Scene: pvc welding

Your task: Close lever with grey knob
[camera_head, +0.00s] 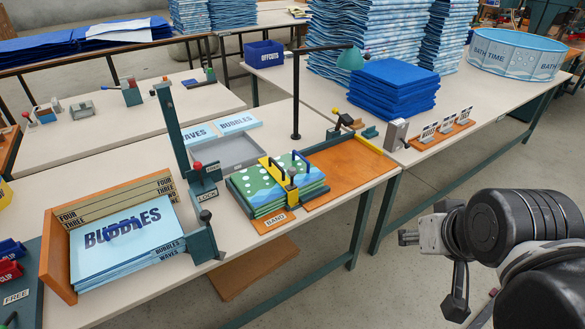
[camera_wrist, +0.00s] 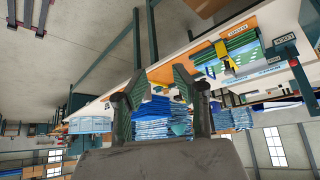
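A lever with a red knob (camera_head: 197,166) stands at the LOCK station, and one with a yellow knob (camera_head: 336,111) stands behind the orange board. My gripper (camera_head: 428,270) is at the right over the floor, well away from the benches. In the wrist view my gripper (camera_wrist: 158,82) has its fingers apart and nothing between them.
The near bench holds a BUBBLES stack (camera_head: 125,235) in a wooden holder, a tall green post (camera_head: 170,125), a grey tray (camera_head: 230,152) and an orange board (camera_head: 345,170). A lamp (camera_head: 350,58) rises behind. Open floor (camera_head: 400,285) lies between my arm and the bench.

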